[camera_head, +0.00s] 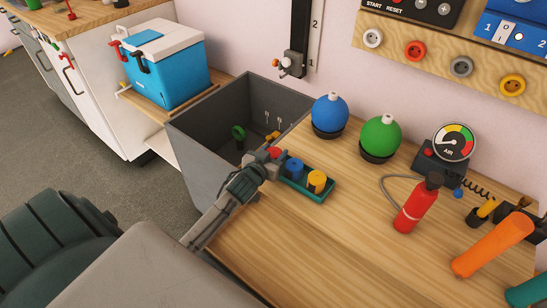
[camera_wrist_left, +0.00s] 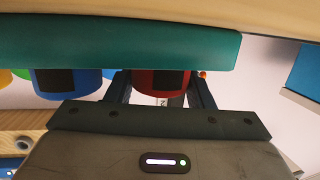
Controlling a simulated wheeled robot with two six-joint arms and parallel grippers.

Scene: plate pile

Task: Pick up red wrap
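The red wrap (camera_head: 275,152) is a small red roll at the left end of the teal tray (camera_head: 318,199), partly hidden by my left gripper. In the left wrist view, the red wrap (camera_wrist_left: 160,83) has a dark patch and lies between the two fingers of my left gripper (camera_wrist_left: 161,90), with the tray (camera_wrist_left: 120,42) across the top. My left gripper (camera_head: 268,158) is at the wrap in the head view. Any gap between fingers and wrap is too small to judge. My right gripper is not in view.
A blue roll (camera_head: 294,168) and a yellow roll (camera_head: 317,181) stand in the tray beside the red one. A grey open bin (camera_head: 215,130) is just left of the table. Blue (camera_head: 330,112) and green (camera_head: 381,134) balls stand behind. A red extinguisher (camera_head: 417,205) stands to the right.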

